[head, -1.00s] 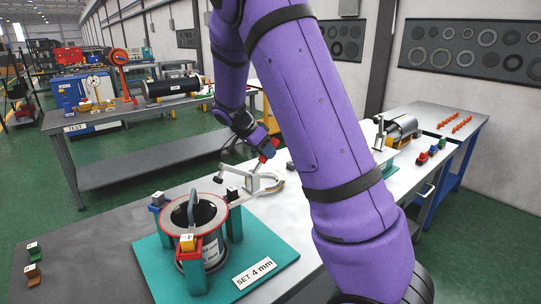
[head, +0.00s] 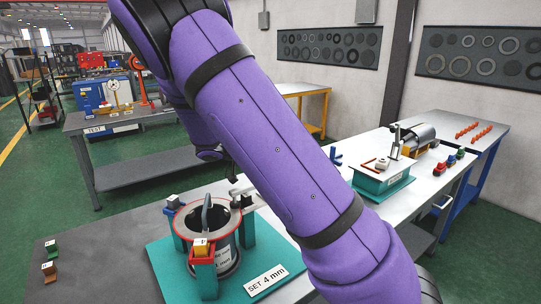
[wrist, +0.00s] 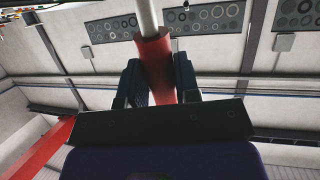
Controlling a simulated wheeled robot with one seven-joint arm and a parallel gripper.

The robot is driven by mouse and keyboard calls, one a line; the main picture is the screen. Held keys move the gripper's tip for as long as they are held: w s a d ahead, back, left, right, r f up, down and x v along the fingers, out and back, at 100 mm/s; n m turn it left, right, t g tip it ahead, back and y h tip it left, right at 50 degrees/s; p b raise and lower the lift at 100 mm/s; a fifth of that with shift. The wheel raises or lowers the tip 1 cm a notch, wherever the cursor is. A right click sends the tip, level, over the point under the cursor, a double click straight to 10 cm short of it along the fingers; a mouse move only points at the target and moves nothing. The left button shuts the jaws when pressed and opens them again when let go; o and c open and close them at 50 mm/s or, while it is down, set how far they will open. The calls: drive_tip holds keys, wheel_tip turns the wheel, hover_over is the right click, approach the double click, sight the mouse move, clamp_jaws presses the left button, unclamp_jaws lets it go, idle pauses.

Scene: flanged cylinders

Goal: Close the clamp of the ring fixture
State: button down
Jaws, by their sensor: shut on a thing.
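The ring fixture (head: 207,215) stands on a teal base plate (head: 165,262) labelled SET 4 mm, at the lower middle of the head view. Its red-edged ring sits on teal posts around a dark flanged cylinder (head: 228,258). A grey metal part of the clamp (head: 241,190) shows at the ring's back right; the rest is hidden behind my arm. In the wrist view my gripper (wrist: 158,88) is shut on the red handle (wrist: 154,55), with a pale rod extending from it. My gripper is mostly hidden in the head view, so the clamp's angle cannot be told.
A second teal fixture (head: 384,183) stands further back on the bench, with a grey cylinder (head: 418,139) behind it. Small coloured blocks (head: 50,258) lie at the bench's left. Another workbench (head: 140,118) stands beyond the green floor.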

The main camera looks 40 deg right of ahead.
drive_tip(key=shift+a, duration=0.2)
drive_tip(key=c, duration=0.8)
unclamp_jaws()
drive_tip(key=shift+c, duration=0.2)
drive_tip(key=shift+a, duration=0.15)
drive_tip(key=v, duration=1)
drive_tip(key=shift+a, duration=0.3)
